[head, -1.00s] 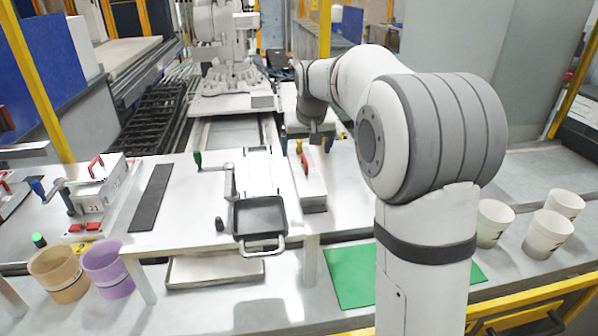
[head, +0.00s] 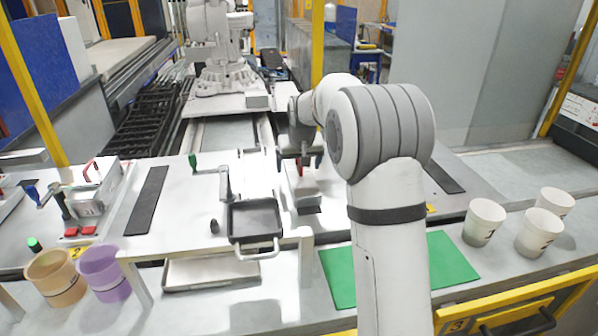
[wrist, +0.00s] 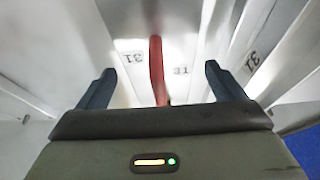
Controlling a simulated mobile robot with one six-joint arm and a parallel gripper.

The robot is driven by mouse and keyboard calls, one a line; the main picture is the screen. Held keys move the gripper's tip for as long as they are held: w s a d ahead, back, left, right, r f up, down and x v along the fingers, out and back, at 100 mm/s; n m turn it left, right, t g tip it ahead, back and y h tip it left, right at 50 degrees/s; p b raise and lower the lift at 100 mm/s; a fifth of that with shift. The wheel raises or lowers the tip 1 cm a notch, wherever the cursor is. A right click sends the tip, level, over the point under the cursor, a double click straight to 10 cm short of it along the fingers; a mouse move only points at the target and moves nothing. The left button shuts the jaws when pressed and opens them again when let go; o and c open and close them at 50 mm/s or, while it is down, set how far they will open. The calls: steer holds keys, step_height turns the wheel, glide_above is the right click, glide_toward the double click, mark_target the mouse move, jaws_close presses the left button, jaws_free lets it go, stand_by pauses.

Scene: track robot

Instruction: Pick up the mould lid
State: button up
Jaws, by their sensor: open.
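The mould lid (head: 305,188) is a pale block with a red upright handle, on the white table right of the black tray. My gripper (head: 299,160) is above it, pointing down, and partly hides the handle. In the wrist view the red handle (wrist: 157,70) shows between the two open fingers (wrist: 158,82), touching neither as far as I can see. Dark numbers are printed on the pale surfaces around the handle. The lid's lower edges are hard to tell in the wrist view.
A black tray (head: 256,218) with a pale handle and a crank with a green knob (head: 193,161) stand left of the lid. A second mould with a red handle (head: 92,190) is at far left. Cups (head: 484,222) and a green mat (head: 452,258) are on the right.

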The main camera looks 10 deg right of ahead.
steer(key=c, duration=1.5)
steer(key=shift+o, duration=0.2)
step_height(320, 180, up, 10)
steer(key=shift+r+b, duration=0.1)
steer(key=shift+b, duration=0.2)
